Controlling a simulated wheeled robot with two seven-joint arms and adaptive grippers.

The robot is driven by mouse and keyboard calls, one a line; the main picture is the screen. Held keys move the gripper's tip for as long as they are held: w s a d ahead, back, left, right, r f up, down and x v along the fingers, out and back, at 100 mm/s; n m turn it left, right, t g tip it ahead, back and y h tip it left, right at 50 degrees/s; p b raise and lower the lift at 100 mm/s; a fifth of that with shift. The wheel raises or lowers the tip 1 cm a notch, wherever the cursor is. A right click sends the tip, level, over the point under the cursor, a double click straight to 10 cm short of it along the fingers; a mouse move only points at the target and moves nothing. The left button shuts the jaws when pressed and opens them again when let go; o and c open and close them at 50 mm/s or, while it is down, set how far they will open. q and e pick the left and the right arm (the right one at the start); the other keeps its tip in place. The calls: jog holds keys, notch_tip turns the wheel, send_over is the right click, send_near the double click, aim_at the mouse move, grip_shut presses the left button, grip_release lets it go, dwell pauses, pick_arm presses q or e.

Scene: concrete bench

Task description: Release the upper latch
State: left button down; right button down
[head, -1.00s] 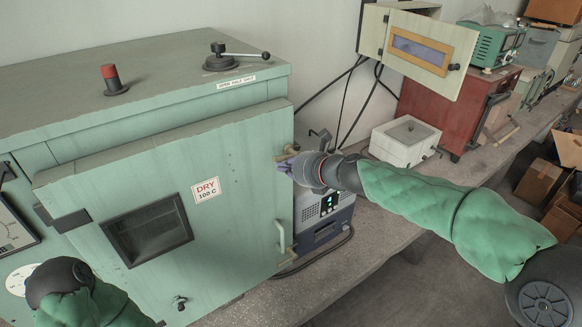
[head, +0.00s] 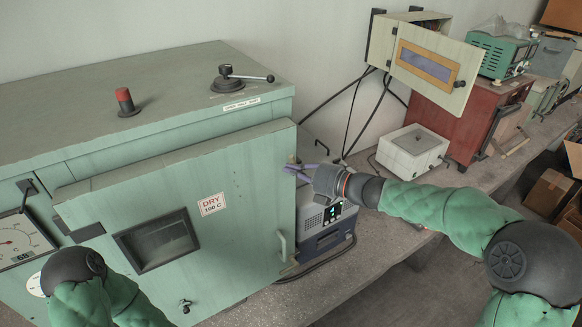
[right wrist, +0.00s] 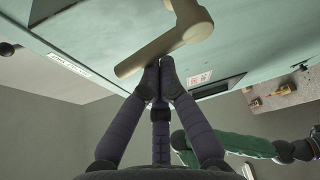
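The upper latch is a beige lever (right wrist: 165,45) on the green oven door, large in the right wrist view. In the head view it is mostly hidden around my right gripper (head: 297,171), at the upper right edge of the door (head: 240,200). The purple fingers of my right gripper (right wrist: 158,68) are drawn together at the tips, close against the lever's lower side in the picture. Whether they touch it I cannot tell. Nothing shows between the tips. My left arm is at the lower left; its gripper is not in view.
A blue-grey unit (head: 325,228) stands right of the oven. A white box (head: 412,148) and red cabinet (head: 468,118) stand farther along the bench. Bare bench (head: 375,250) lies in front.

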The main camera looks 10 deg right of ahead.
jog(key=shift+w+d+r+m+t+y+p, duration=0.15)
jog(key=shift+d+r+m+y+p, duration=0.2)
jog(key=shift+p, duration=0.45)
jog(key=shift+w+d+r+m+t+y+p, duration=0.15)
jog(key=shift+d+m+p, duration=0.15)
jog(key=shift+m+p, duration=0.35)
jog(key=shift+f, duration=0.15)
jog(key=shift+a, duration=0.1)
